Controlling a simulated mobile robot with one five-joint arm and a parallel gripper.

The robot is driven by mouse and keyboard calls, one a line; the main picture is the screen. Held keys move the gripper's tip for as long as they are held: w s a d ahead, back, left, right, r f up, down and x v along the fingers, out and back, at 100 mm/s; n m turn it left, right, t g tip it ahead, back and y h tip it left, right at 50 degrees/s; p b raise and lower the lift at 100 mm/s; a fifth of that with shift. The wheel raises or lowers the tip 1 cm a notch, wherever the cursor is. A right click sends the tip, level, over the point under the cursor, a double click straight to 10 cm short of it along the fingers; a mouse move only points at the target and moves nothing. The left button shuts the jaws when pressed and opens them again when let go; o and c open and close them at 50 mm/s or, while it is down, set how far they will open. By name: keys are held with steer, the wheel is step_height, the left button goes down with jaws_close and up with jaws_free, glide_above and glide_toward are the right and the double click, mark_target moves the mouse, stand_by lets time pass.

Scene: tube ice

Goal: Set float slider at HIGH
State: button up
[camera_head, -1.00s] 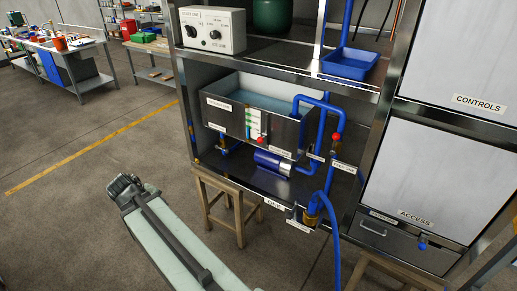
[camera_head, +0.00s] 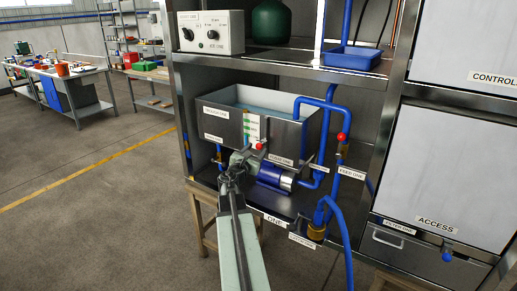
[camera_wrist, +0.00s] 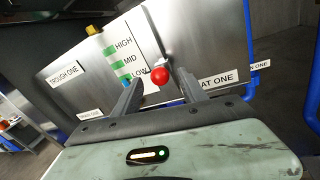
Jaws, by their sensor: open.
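The float slider's red ball knob (camera_wrist: 159,74) is in front of the steel trough (camera_wrist: 90,80) in the wrist view, beside the LOW label (camera_wrist: 140,73). The MID label (camera_wrist: 124,64) and HIGH label (camera_wrist: 123,44) are above LOW, with green marks. In the head view the knob (camera_head: 260,146) is low on the trough front. My gripper (camera_wrist: 160,80) is open, with one finger on each side of the knob in the picture. I cannot tell whether a finger touches it. In the head view my gripper (camera_head: 242,160) is just left of and below the knob.
A blue pump (camera_head: 273,176) lies below the trough. Blue pipes (camera_head: 331,115) and another red-knobbed valve (camera_head: 342,137) stand to the right. A shelf edge (camera_head: 275,70) runs above the trough. Open floor (camera_head: 95,170) is at left.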

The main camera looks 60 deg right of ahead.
mark_target(257, 148)
steer(key=d, duration=0.4)
steer(key=shift+w, duration=0.4)
jaws_close()
steer(key=shift+a, duration=0.1)
steer(key=shift+w, duration=0.15)
stand_by(0.6)
